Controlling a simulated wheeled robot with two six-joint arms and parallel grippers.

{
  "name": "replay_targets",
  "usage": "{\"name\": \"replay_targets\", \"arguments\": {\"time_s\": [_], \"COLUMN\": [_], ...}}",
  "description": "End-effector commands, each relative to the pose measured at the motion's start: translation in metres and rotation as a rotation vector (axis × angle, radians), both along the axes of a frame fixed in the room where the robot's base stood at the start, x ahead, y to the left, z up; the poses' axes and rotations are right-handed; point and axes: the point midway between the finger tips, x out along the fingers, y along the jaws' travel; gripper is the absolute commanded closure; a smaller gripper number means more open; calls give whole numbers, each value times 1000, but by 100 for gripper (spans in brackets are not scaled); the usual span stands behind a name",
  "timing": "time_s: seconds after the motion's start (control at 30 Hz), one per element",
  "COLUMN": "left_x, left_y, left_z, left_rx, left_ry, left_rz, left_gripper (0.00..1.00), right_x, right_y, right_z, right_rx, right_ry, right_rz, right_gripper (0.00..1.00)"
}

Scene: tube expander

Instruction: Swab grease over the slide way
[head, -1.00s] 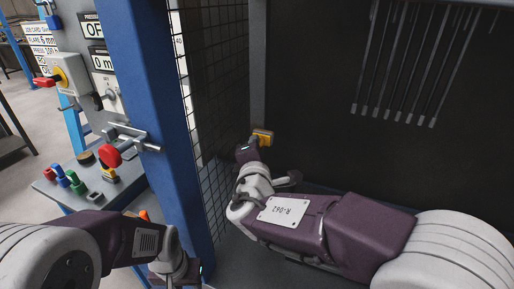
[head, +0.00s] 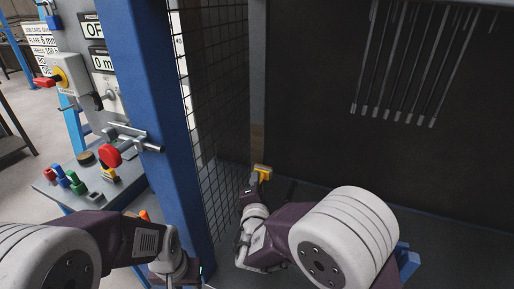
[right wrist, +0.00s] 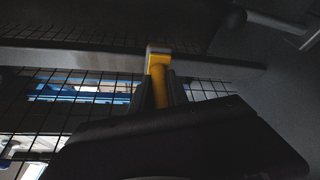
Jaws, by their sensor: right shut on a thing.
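My right gripper (head: 259,183) is shut on a yellow swab (head: 263,171), low inside the dark mesh-sided bay. In the right wrist view, the swab's yellow handle (right wrist: 158,86) sits between the fingers, with a pale block head (right wrist: 158,50) at its far end. The head overlaps a grey bar (right wrist: 90,57) in that view; I cannot tell whether they touch. A grey upright strip (head: 258,70) stands above the swab in the head view; I cannot tell whether it is the slide way. My left gripper (head: 180,273) is at the bottom edge, its fingers unclear.
A blue post (head: 165,120) and wire mesh (head: 215,90) bound the bay on the left. Several thin rods (head: 405,70) hang at the back right. A side panel (head: 75,190) left of the post carries coloured pieces and a red-knobbed clamp (head: 110,155).

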Motion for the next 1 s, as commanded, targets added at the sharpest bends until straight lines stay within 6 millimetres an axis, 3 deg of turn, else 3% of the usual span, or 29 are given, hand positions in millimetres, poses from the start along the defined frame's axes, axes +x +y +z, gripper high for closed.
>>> {"name": "replay_targets", "arguments": {"time_s": [0.2, 1.0], "left_x": [0, 0], "left_y": [0, 0], "left_z": [0, -3], "left_rx": [0, 0], "left_ry": [0, 0], "left_rz": [0, 0], "left_gripper": [64, 64], "right_x": [12, 16], "right_y": [-5, -6], "right_z": [1, 1], "right_rx": [0, 0], "right_ry": [-1, 0], "right_rz": [-2, -1], "right_gripper": [100, 100]}}
